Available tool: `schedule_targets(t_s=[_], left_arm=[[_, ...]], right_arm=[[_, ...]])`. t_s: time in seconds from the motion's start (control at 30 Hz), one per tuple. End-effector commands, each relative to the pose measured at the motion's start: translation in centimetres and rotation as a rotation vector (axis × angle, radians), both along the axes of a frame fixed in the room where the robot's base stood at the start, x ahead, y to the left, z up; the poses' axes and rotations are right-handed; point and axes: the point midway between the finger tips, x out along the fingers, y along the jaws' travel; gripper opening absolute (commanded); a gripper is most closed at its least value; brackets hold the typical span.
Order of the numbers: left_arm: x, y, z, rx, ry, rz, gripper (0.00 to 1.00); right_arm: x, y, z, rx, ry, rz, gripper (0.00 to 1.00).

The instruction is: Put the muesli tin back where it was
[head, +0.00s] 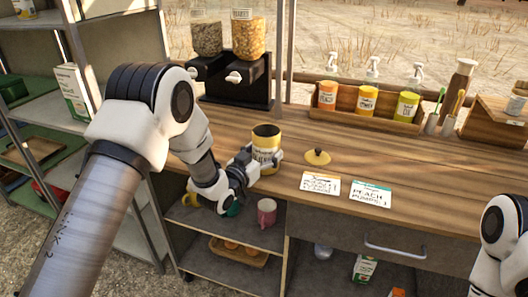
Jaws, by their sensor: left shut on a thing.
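A yellow tin with a pale label and an open, dark top (266,143) is upright at the front edge of the wooden counter. I take it for the muesli tin, but its label is too small to read. My left gripper (262,164) is shut on its lower part from the front left. I cannot tell whether its base touches the counter. A yellow lid with a dark knob (317,156) lies on the counter to its right. My right arm shows at the right edge; its gripper is out of view.
A black dispenser stand (237,80) with two filled hoppers stands behind. A wooden rack (368,107) holds several pump bottles. Two label cards (370,194) lie near the front edge. A pink mug (266,212) stands on the shelf below. Counter between tin and rack is mostly clear.

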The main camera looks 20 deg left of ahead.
Motion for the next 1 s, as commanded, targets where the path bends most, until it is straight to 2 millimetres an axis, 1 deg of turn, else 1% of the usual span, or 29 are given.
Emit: schedule_targets(t_s=[0.1, 0.13, 0.17, 0.47, 0.57, 0.6, 0.67, 0.77, 0.9, 1.0], left_arm=[[0.0, 0.0, -0.4, 0.000, -0.001, 0.000, 0.34], [0.0, 0.0, -0.3, 0.000, 0.000, 0.000, 0.89], [0.0, 0.0, -0.3, 0.000, 0.000, 0.000, 1.00], [0.0, 0.0, -0.3, 0.000, 0.000, 0.000, 1.00], [0.0, 0.0, 0.2, 0.000, 0.000, 0.000, 1.00], [-0.3, 0.1, 0.0, 0.000, 0.002, 0.001, 1.00], [-1.1, 0.4, -0.1, 0.000, 0.003, 0.002, 1.00], [-3.3, 0.9, -0.1, -0.002, 0.004, 0.003, 1.00], [-6.9, 2.0, -0.1, -0.004, 0.004, 0.004, 1.00], [-9.2, 2.5, -0.1, -0.003, 0.003, 0.003, 1.00]], right_arm=[[0.0, 0.0, -0.4, 0.000, 0.000, 0.000, 0.40], [0.0, 0.0, -0.3, 0.000, 0.000, 0.000, 0.40], [0.0, 0.0, -0.2, 0.000, 0.000, 0.000, 0.40], [0.0, 0.0, -0.2, 0.000, 0.000, 0.000, 0.40], [0.0, 0.0, 0.2, 0.000, 0.000, 0.000, 0.40], [0.0, 0.0, 0.0, 0.000, 0.000, 0.000, 0.40], [0.0, 0.0, -0.1, 0.000, 0.000, 0.000, 0.40], [0.0, 0.0, -0.3, 0.000, 0.000, 0.000, 0.40], [0.0, 0.0, -0.6, 0.000, 0.000, 0.000, 0.40], [0.0, 0.0, -0.8, 0.000, 0.000, 0.000, 0.40]])
